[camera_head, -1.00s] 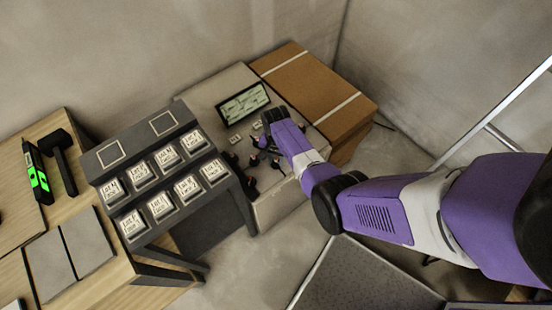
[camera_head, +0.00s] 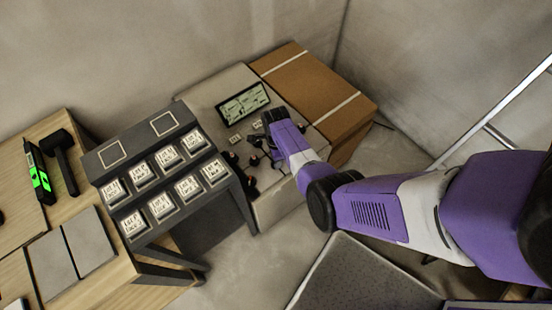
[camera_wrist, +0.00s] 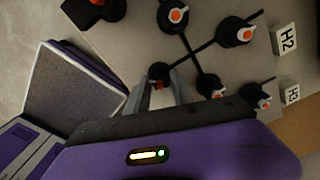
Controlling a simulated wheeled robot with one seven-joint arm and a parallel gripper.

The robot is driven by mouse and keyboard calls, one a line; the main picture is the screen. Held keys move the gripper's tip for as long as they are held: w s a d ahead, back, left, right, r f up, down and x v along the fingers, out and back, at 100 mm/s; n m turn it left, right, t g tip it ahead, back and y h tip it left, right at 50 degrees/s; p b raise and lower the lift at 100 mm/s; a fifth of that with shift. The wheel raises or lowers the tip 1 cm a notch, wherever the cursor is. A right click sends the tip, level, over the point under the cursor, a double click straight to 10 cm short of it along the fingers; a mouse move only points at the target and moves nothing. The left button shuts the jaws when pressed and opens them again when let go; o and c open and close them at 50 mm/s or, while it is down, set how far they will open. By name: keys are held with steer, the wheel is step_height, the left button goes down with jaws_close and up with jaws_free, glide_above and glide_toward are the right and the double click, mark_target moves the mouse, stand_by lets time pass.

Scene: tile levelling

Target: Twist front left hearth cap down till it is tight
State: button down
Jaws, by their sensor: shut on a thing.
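Several black levelling caps with orange and white tops stand on the pale hearth slab (camera_head: 205,98). In the wrist view, one black cap (camera_wrist: 158,71) is between the tips of my gripper (camera_wrist: 168,80), which is shut on it. The fingers partly hide this cap, so its seating on the tile cannot be told. Other caps show beyond it (camera_wrist: 173,15), to the right (camera_wrist: 237,32), and close to the right finger (camera_wrist: 210,86). In the head view my arm covers the fingertips and part of the caps. I cannot tell from the labels which corner the held cap marks.
White tags H2 (camera_wrist: 286,39) and H3 (camera_wrist: 291,93) stand beside the caps. A display screen (camera_head: 243,104) lies at the slab's back. A dark rack of labelled blocks (camera_head: 107,158) stands left, a brown box (camera_head: 312,85) right. A wooden bench (camera_head: 15,165) holds a mallet (camera_head: 62,160).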

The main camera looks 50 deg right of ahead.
steer(key=shift+m, duration=1.7)
steer(key=c, duration=1.1)
jaws_free()
steer(key=shift+r, duration=0.1)
step_height(320, 180, up, 8)
steer(key=shift+f+p, duration=0.2)
steer(key=shift+p, duration=0.55)
